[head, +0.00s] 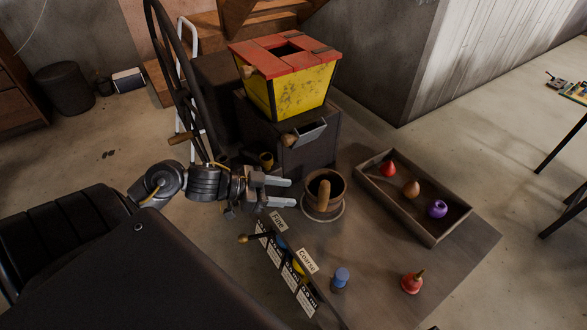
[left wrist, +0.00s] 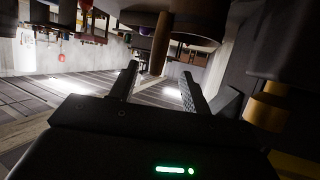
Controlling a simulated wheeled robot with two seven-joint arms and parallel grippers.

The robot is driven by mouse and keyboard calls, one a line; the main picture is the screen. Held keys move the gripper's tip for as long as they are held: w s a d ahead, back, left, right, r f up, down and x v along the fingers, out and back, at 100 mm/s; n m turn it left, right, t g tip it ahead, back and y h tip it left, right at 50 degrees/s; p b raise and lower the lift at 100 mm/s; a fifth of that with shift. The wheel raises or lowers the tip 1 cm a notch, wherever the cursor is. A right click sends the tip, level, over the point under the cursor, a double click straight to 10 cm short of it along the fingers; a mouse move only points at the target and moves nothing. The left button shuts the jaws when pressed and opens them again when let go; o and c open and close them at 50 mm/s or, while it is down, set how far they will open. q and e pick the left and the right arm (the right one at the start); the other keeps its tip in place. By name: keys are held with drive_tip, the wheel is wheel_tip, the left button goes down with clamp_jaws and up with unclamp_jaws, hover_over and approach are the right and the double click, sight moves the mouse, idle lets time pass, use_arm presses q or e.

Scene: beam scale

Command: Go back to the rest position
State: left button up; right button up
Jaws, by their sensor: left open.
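My left gripper (head: 280,190) reaches in from the left in the head view. Its two fingers are apart, with nothing between them. It is just left of a brown pot with a stick-like handle (head: 323,192) on a round base, and in front of the dark grinder box (head: 290,145). In the left wrist view the two fingers (left wrist: 160,88) are spread with a gap between them. My right gripper does not show.
A wooden tray (head: 448,234) with red, tan and purple pieces lies right of the pot. A blue piece (head: 341,278) and a red piece (head: 412,282) stand in front. The yellow hopper (head: 300,95) rises behind. Labelled scale cards (head: 297,282) lie near the front.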

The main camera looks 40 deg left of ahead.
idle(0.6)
use_arm(q)
drive_tip(key=s+d+f+n+y, duration=0.2)
drive_tip(key=s+f+n+y, duration=0.25)
drive_tip(key=f+y, duration=0.4)
drive_tip(key=s+d+f+n+g, duration=0.1)
drive_tip(key=s+d+f+g, duration=0.15)
drive_tip(key=s, duration=0.35)
drive_tip(key=s+d+f+n+g, duration=0.1)
drive_tip(key=s+d+f+g, duration=0.1)
drive_tip(key=s+f+g, duration=0.3)
drive_tip(key=s+f, duration=0.3)
drive_tip(key=f, duration=2.4)
drive_tip(key=s+a+f+g, duration=0.1)
drive_tip(key=s+a+f, duration=0.3)
drive_tip(key=s+f, duration=0.9)
drive_tip(key=shift+s+m+y, duration=0.35)
drive_tip(key=shift+s+y, duration=0.1)
drive_tip(key=shift+s, duration=0.8)
